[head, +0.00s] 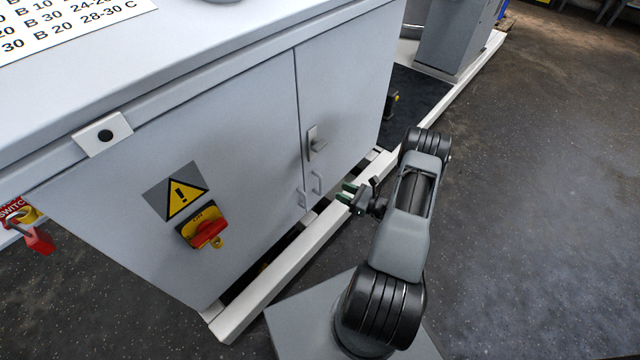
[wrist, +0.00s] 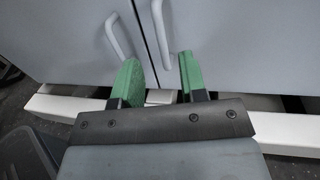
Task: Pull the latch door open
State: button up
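The grey cabinet has two doors; the right one, the latch door (head: 345,90), carries a latch (head: 316,143) and is shut. A small bar handle (head: 317,183) sits low on this door, and a second handle (head: 302,200) sits on the left door beside the seam. Both handles also show in the wrist view, one at the left (wrist: 117,36) and one nearer the middle (wrist: 162,34). My gripper (head: 347,192) is in front of the lower doors, with its green fingers (wrist: 158,72) apart and nothing seen between them. The handles appear beyond the fingertips; I cannot tell whether any finger touches.
A white base rail (head: 285,270) runs along the cabinet's foot, below my gripper. A red and yellow rotary switch (head: 205,233) juts from the left door. A dark mat (head: 415,95) lies beyond the cabinet. The floor (head: 540,200) at the right is clear.

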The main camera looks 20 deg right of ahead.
jog(key=b, duration=0.2)
send_over(321, 194)
jog(key=shift+w+d, duration=0.1)
jog(key=shift+w, duration=0.25)
grip_shut()
dwell(0.4)
